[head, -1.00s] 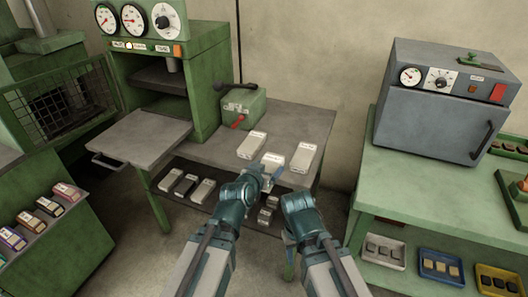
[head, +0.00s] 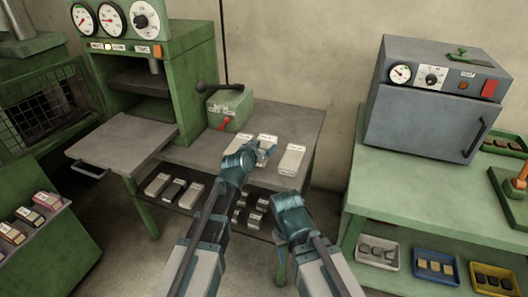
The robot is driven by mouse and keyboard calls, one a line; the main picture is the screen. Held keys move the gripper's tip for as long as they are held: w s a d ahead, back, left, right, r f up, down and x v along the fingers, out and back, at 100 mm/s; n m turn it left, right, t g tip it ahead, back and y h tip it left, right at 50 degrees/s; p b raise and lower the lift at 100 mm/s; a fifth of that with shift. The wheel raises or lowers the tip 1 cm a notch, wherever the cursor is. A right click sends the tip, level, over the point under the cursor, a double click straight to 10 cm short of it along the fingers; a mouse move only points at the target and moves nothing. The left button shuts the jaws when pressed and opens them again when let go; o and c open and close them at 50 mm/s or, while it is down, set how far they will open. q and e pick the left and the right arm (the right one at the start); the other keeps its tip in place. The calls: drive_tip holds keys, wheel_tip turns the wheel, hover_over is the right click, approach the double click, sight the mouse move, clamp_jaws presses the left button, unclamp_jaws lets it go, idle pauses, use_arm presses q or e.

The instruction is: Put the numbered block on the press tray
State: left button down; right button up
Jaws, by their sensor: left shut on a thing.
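Pale grey blocks with small labels are at the grey table (head: 300,118); the labels are too small to read. My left gripper (head: 262,153) is shut on the middle block (head: 267,140), partly hiding it. This block appears raised off the table. A left block (head: 238,146) and a right block (head: 292,158) lie on the table on either side of it. The press tray (head: 130,142) is a flat grey plate with a front handle, sticking out of the green press at left, empty. My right gripper (head: 281,266) hangs low in front of the table, mostly hidden by its wrist.
A green box with a red lever and a black-knobbed handle (head: 228,105) stands on the table between the press and the blocks. More blocks (head: 174,188) lie on the shelf below. A grey oven (head: 430,105) stands on a green bench at right.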

use_arm(q)
drive_tip(key=shift+w+d, duration=0.1)
drive_tip(key=shift+w, duration=0.6)
drive_tip(key=shift+s+f+b, duration=0.1)
drive_tip(key=shift+f+b, duration=1.65)
drive_tip(key=shift+f, duration=0.2)
unclamp_jaws()
